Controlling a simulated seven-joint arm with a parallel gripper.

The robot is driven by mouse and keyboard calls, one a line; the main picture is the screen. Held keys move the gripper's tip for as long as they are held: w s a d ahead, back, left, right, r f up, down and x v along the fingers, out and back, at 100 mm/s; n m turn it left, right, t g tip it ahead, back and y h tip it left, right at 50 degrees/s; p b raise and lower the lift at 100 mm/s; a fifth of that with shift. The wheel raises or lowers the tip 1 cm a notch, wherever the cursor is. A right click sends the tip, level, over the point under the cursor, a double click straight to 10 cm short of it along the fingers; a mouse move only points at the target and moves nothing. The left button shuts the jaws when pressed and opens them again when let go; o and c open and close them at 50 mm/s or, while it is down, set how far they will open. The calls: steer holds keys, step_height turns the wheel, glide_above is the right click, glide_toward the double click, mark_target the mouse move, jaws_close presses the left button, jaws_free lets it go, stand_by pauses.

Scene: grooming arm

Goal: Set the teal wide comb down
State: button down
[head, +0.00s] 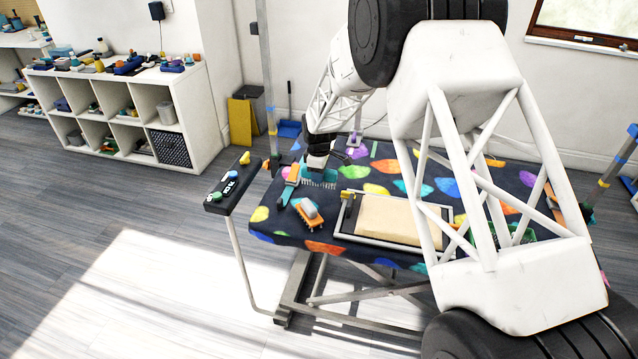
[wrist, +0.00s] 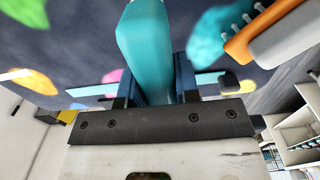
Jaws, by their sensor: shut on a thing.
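The teal wide comb (head: 318,178) is at the left back of the patterned grooming table (head: 345,254), with its teeth toward the tabletop. My gripper (head: 318,161) is above it and shut on it. In the wrist view the comb's teal body (wrist: 145,45) stands between the two blue fingers of my gripper (wrist: 150,85). My gripper hides part of the comb. I cannot tell whether the teeth touch the table.
An orange-and-grey brush (head: 308,211) lies just in front of the comb. An orange-and-teal tool (head: 289,185) lies to its left. A framed beige pad (head: 390,218) takes up the table's middle. A dark side shelf (head: 233,185) holds small coloured items.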

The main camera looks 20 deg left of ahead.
steer(key=shift+f, duration=1.9)
steer(key=shift+f, duration=0.15)
steer(key=c, duration=0.8)
jaws_free()
steer(key=shift+c, duration=0.2)
steer(key=shift+r, duration=0.2)
step_height(320, 180, up, 12)
